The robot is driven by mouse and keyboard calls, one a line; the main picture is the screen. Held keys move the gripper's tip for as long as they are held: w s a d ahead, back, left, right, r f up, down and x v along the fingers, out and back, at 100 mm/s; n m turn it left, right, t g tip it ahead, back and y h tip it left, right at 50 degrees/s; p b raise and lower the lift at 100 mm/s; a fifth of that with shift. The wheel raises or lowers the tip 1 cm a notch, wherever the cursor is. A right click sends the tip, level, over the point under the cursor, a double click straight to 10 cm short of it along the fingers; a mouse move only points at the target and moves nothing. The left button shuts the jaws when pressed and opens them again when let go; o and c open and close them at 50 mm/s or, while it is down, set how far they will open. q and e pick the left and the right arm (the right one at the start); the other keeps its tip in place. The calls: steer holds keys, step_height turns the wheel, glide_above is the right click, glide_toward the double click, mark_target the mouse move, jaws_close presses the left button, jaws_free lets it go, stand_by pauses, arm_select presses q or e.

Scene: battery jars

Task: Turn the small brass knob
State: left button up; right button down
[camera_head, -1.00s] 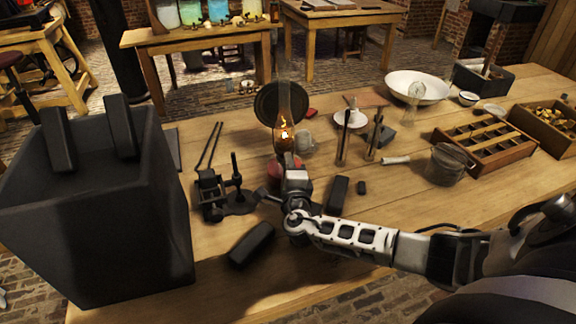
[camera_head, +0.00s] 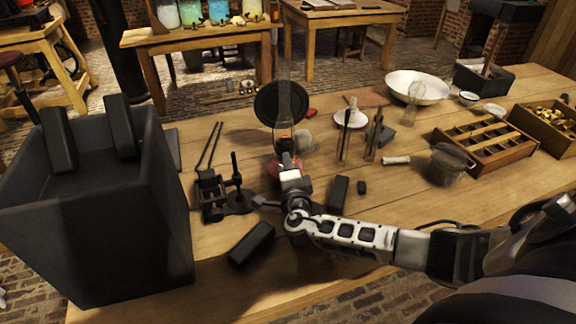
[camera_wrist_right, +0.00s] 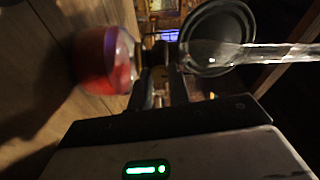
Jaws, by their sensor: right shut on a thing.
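An oil lamp with a red bowl (camera_wrist_right: 105,62), a glass chimney (camera_head: 285,102) and a round black reflector (camera_head: 265,104) stands on the workbench. A faint orange glow shows low in the chimney. My right gripper (camera_head: 289,172) reaches the lamp from the near side. In the right wrist view, its two fingers (camera_wrist_right: 162,84) are shut on the small brass knob, beside the red bowl. The knob is mostly hidden between the fingers. My left gripper is not in view.
A large dark box (camera_head: 120,240) stands at the left. A black iron stand (camera_head: 222,190) is left of the lamp. Black blocks (camera_head: 252,244) lie near my right arm.

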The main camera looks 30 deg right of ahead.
steer(key=c, duration=1.3)
jaws_free()
steer(key=v, duration=1.6)
steer(key=shift+a, duration=0.1)
